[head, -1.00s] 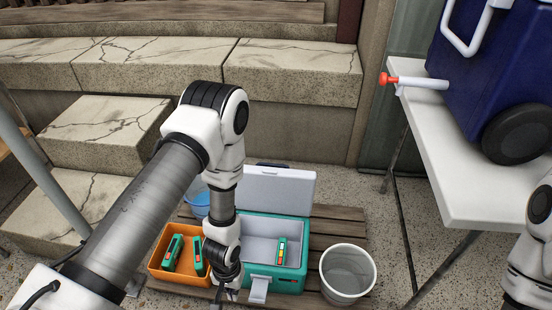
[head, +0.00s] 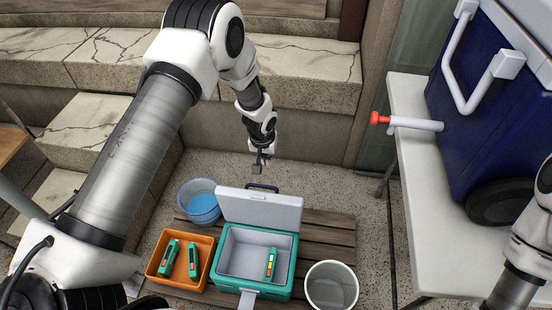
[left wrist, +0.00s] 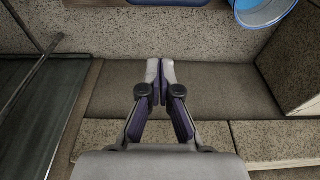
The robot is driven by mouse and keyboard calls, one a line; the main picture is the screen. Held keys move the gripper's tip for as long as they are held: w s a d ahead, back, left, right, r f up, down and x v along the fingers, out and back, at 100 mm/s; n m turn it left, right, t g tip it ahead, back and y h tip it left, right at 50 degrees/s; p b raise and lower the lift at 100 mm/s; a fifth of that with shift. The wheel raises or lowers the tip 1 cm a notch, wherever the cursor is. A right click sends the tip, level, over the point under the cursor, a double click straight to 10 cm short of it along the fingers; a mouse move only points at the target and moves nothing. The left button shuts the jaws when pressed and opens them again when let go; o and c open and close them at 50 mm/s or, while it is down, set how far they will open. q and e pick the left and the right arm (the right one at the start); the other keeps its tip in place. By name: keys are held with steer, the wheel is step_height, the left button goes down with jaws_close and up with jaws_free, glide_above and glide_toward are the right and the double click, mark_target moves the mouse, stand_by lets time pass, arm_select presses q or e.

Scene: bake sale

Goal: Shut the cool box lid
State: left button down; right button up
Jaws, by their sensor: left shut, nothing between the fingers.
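The cool box (head: 240,280) is teal with a pale grey inside and stands on a wooden slatted platform. Its pale lid (head: 262,208) is open and tilted up at the back edge, with a dark handle behind it. A green item with coloured stripes (head: 270,264) stands inside the box at the right. My left gripper (head: 258,167) is behind and above the lid, apart from it. In the left wrist view the left gripper's fingertips (left wrist: 161,82) meet with nothing between them. My right arm shows at the right edge; its gripper is out of view.
An orange tray (head: 180,284) with two green items stands left of the box. A blue bucket (head: 200,203) is behind it. A pale bin (head: 331,287) stands at the right. A white table (head: 415,200) bears a dark blue wheeled cooler (head: 480,120). Stone steps and a wall close off the back.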

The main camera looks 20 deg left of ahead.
arm_select(q)
step_height(320, 180, down, 9)
steer(key=w+b, duration=0.2)
steer(key=b, duration=0.1)
steer(key=s, duration=0.2)
steer(key=s+b, duration=0.1)
steer(key=shift+s+d+r, duration=0.25)
steer(key=shift+s+r, duration=0.05)
steer(key=shift+s, duration=0.1)
arm_select(e)
step_height(320, 180, down, 4)
steer(key=shift+w+r, duration=0.1)
